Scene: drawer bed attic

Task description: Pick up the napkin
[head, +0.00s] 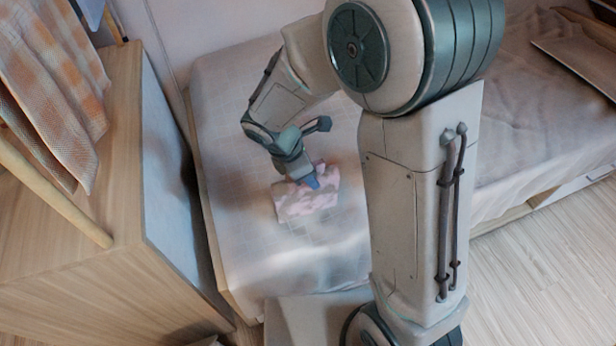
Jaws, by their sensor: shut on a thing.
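The napkin (307,204) is a small pale pink cloth with a faint pattern. It lies on the light, grid-patterned cover of the bed (330,260). My gripper (312,181) reaches down to the napkin's upper edge, with a blue fingertip at the cloth, and is shut on it. The cloth looks bunched near the fingertip, and its lower part appears to rest on the cover. The exact grip and the other fingertip are hidden by the gripper's own body.
A wooden cabinet (95,270) stands left of the bed, with an orange checked cloth (55,85) over a wooden rail (50,195). A flat board (580,55) lies on the bed at the upper right. Wooden floor (545,260) is clear at the lower right.

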